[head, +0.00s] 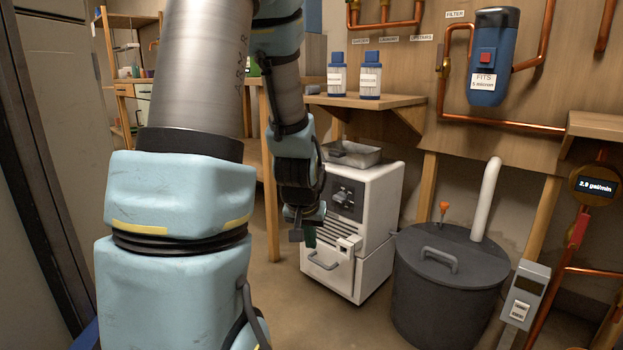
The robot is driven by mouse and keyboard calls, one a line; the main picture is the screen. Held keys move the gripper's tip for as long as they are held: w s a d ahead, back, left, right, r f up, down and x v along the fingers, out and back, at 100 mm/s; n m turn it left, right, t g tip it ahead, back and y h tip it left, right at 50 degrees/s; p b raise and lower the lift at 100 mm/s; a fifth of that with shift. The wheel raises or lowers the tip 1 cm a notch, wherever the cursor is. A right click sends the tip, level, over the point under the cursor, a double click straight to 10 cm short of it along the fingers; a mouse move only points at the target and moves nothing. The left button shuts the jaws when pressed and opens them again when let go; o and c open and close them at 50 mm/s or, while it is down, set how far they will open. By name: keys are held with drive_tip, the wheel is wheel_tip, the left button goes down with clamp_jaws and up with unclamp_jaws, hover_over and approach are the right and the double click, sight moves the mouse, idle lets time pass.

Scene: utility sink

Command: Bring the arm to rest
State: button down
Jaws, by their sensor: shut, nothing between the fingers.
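My arm, pale blue and silver, fills the left and middle of the head view, bent with its far end hanging down. My gripper (304,229) is at the lower end of the arm, dark and pointing downward. It is shut and holds nothing. It shows in front of the left side of a white cabinet (376,222) with a drawer handle. I cannot tell the exact distance between them. The arm's nearer links hide part of the room behind.
A metal tray (352,153) sits on the white cabinet. A dark lidded bin (447,290) stands right of it. Two blue-capped bottles (369,78) stand on a wooden shelf (385,101). A blue filter (492,55) and copper pipes are on the wall. Some floor is clear.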

drive_tip(key=s+a+r+n+g+y, duration=0.1)
drive_tip(key=s+a+r+g, duration=0.15)
drive_tip(key=s, duration=0.35)
drive_tip(key=s+a+r+n+g, duration=0.1)
drive_tip(key=s+a, duration=0.3)
drive_tip(key=s, duration=0.1)
wheel_tip(320, 180, up, 38)
drive_tip(key=p, duration=3.8)
